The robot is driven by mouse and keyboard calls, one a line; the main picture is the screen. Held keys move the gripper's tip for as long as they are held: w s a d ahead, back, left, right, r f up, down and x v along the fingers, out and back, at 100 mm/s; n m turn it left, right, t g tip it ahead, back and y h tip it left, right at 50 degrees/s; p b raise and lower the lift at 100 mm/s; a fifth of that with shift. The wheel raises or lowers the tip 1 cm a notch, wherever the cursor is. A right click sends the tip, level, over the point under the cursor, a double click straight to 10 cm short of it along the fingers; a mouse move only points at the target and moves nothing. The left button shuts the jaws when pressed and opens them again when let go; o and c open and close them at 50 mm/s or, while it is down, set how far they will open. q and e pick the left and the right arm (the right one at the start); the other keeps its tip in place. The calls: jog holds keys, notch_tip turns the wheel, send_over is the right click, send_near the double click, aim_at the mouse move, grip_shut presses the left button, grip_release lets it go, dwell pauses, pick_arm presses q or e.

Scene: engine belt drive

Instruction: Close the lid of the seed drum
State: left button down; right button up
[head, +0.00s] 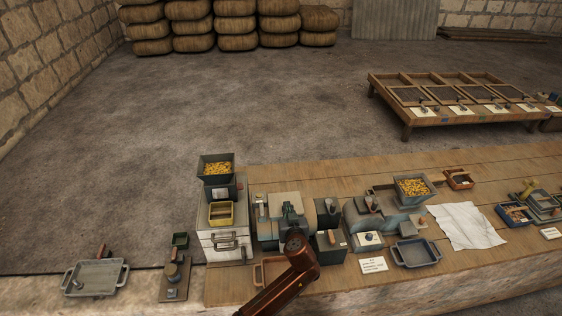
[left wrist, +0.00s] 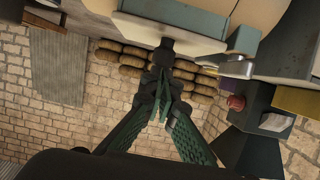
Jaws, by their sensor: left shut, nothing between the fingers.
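The seed drum appears to be the grey-green machine body (head: 266,231) on the bench, with a pale tan panel (head: 285,198) at its back that looks like its lid. My left gripper (head: 289,210) is in front of that panel and hides the middle of the drum. In the left wrist view the gripper's green fingers (left wrist: 163,108) are together and hold nothing. A pale panel with a grey-green edge (left wrist: 165,33) and a small dark knob is just beyond the fingertips; I cannot tell whether they touch. The lid's exact angle is unclear. My right gripper is not in view.
A hopper of yellow grain (head: 217,170) stands over drawers on the left. Small dark boxes (head: 331,246) and a second grain hopper (head: 412,188) crowd the right. A grey tray (head: 416,253) and white cloth (head: 466,226) lie farther right.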

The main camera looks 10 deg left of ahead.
pick_arm(q)
jog(key=w+r+p+v, duration=0.1)
jog(key=r+v, duration=0.2)
jog(key=v, duration=0.8)
jog(key=s+a+f+g, duration=0.3)
jog(key=s+a+f, duration=0.5)
jog(key=a+f, duration=0.2)
jog(key=s+a+f+g, duration=0.3)
jog(key=s+a+f, duration=0.5)
jog(key=a+f, duration=0.25)
jog(key=s+a+f+m+g+h, duration=0.1)
jog(key=s+a+f+m+g, duration=0.1)
jog(key=s+a, duration=0.65)
jog(key=s+a+f+m+g+h, duration=0.1)
jog(key=s+a+g, duration=0.15)
jog(key=s, duration=1.05)
notch_tip(320, 180, down, 33)
jog(key=s+d+h+b, duration=0.1)
jog(key=s+b, duration=0.1)
jog(key=s+f+m+g+b, duration=0.1)
jog(key=s+f+g, duration=0.1)
jog(key=s+f, duration=1.6)
jog(key=shift+s+f, duration=0.2)
jog(key=shift+s, duration=0.5)
